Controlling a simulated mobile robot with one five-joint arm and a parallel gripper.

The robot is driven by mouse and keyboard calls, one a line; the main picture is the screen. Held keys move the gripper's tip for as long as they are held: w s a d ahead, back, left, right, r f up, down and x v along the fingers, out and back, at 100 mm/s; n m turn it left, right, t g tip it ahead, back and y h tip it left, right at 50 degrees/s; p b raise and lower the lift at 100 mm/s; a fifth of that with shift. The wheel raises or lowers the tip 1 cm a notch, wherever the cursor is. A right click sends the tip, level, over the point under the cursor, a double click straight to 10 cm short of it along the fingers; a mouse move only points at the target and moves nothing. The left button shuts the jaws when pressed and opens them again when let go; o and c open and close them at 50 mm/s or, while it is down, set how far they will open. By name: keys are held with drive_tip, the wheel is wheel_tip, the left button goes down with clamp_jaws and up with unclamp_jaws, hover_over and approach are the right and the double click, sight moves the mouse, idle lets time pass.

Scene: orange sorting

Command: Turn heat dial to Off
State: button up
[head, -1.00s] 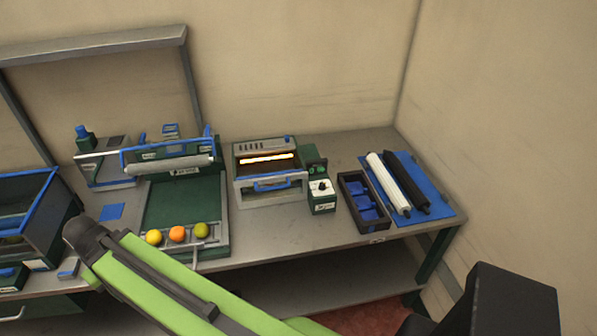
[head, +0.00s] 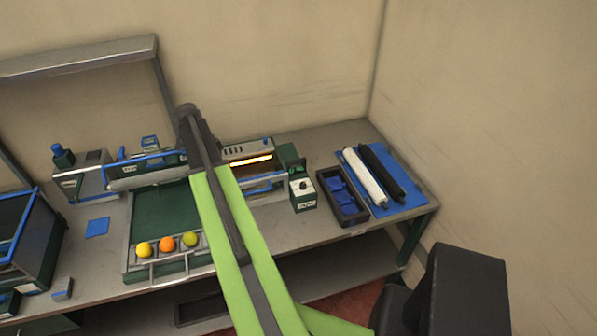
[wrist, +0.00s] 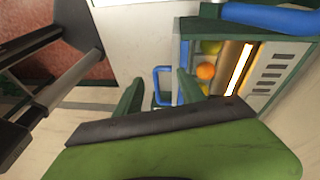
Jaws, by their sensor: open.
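The heat dial (head: 304,186) is a small dark knob on the pale face of a dark green control box (head: 304,203), right of the heater oven. Its setting is too small to read. The oven (head: 262,150) has a glowing orange bar inside, and my arm partly covers its left side. The oven and its glowing bar also show in the wrist view (wrist: 236,70), with the dial out of sight there. In the head view I cannot make out the gripper.
A dark tray with blue compartments (head: 323,183) stands right of the control box. White and black rollers (head: 365,176) lie on a blue mat (head: 410,205). Yellow, orange and green fruits (head: 167,243) sit in a rack at the left. The bench front near the box is clear.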

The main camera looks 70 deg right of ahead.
drive_tip(key=s+d+r+m+g+y+p, duration=0.1)
drive_tip(key=s+d+r+m, duration=0.1)
drive_tip(key=s+d+m, duration=0.5)
drive_tip(key=s+d+r+m+p, duration=0.15)
drive_tip(key=s+d+m, duration=0.25)
drive_tip(key=s+d, duration=0.6)
drive_tip(key=b, duration=1.6)
approach(303, 183)
drive_tip(key=x, duration=0.8)
drive_tip(key=shift+w+f, duration=0.1)
drive_tip(key=shift+w, duration=0.1)
drive_tip(key=shift+s+f+b, duration=0.25)
drive_tip(key=shift+f+b, duration=0.05)
drive_tip(key=shift+b, duration=0.15)
drive_tip(key=shift+r, duration=0.1)
clamp_jaws()
drive_tip(key=shift+d, duration=0.15)
